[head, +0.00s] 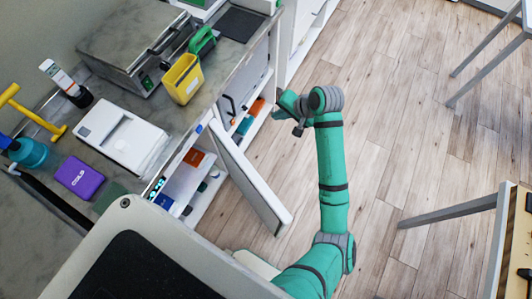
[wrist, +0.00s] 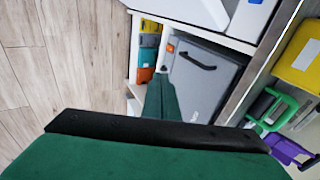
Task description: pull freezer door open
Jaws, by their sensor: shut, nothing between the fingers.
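A pale door (head: 250,180) under the counter stands swung well out in the head view, with shelves showing behind it. I take it as the freezer door, beside a small lit panel (head: 157,187). Its own handle cannot be made out. A grey front with a dark handle (head: 230,105) sits farther along; a grey front (wrist: 205,82) with a black bar handle also shows in the wrist view. My gripper (head: 286,101) is shut and empty, to the right of the counter, apart from the door. Its green fingers (wrist: 164,98) point toward the cabinets in the wrist view.
The counter holds a white box (head: 122,135), a purple pack (head: 80,176), a yellow bin (head: 183,78) and a large grey case (head: 135,40). Open shelves hold orange items (head: 257,107).

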